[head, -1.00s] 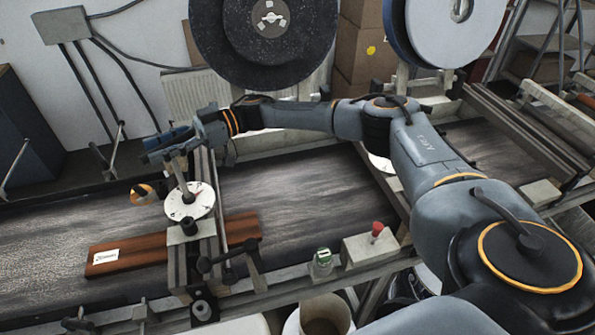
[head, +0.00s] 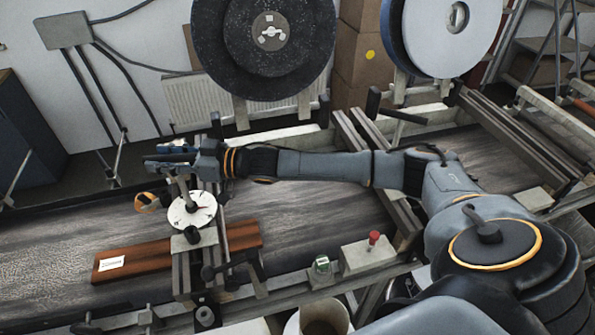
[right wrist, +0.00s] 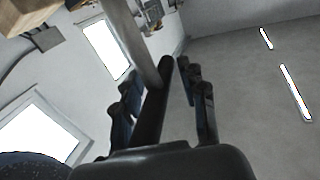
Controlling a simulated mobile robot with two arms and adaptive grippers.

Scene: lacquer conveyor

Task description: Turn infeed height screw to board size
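The infeed height screw stands on a post over the belt, with a white dial (head: 192,210) and a crank with a grey arm (head: 181,187) rising above it. My right gripper (head: 163,157) is at the top of the crank, reaching in from the right. In the right wrist view its fingers (right wrist: 160,100) stand apart on either side of a dark handle (right wrist: 152,108), with a gap visible on the right side. The brown board (head: 140,262) with a white label lies on the belt, partly under the infeed frame. My left gripper is not in view.
The dark conveyor belt (head: 300,196) runs across the scene. A control box with a red button (head: 374,237) and a small green-faced gauge (head: 322,264) sit on the front rail. Large discs (head: 268,45) stand behind. A white bucket (head: 322,318) is below the front rail.

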